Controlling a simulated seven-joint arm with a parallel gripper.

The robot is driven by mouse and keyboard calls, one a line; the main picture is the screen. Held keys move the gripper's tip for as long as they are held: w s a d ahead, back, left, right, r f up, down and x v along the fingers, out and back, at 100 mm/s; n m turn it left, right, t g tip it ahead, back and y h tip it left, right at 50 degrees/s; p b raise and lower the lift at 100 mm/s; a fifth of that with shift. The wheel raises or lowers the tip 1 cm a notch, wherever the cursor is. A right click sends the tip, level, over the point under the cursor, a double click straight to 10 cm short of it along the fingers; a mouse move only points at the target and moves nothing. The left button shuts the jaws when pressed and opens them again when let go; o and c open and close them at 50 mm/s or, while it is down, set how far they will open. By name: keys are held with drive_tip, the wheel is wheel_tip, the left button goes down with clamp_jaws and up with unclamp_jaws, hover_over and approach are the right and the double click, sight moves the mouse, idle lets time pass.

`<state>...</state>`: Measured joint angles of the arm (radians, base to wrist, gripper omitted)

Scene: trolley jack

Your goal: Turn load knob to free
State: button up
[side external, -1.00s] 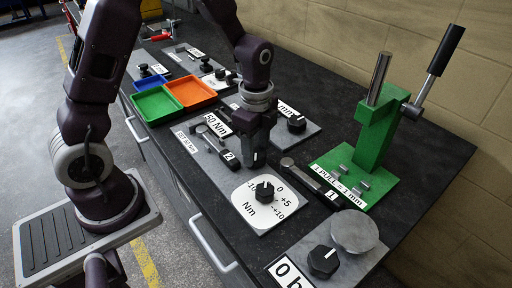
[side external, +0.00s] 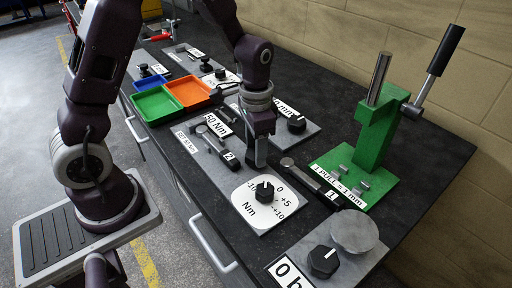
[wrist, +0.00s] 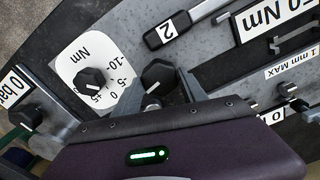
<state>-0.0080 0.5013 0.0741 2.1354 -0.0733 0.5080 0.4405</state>
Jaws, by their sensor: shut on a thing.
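My gripper (side external: 258,158) points down over the grey plate (side external: 215,170), behind the Nm dial. In the wrist view my gripper (wrist: 165,85) is shut on a black knob (wrist: 158,75) with a pale pointer line; the fingers hide part of it. No label on this knob is readable. In the side view the gripper mostly hides it. Another black knob (side external: 265,190) stands on the white Nm dial (side external: 249,209), which is marked from -10 to +10. It also shows in the wrist view (wrist: 90,78), apart from my fingers.
A lever marked 2 (side external: 217,144) lies left of my gripper, and one marked 1 (side external: 308,178) lies right. A green press (side external: 375,140) stands at the right. A bar-marked knob (side external: 323,261) is in front. Green (side external: 153,105) and orange (side external: 188,92) trays are behind.

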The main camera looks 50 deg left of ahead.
drive_tip(key=n, duration=1.2)
drive_tip(key=shift+w, duration=0.1)
idle(0.4)
drive_tip(key=o, duration=1.4)
drive_tip(key=shift+c, duration=0.2)
drive_tip(key=shift+r, duration=0.1)
wheel_tip(320, 180, up, 8)
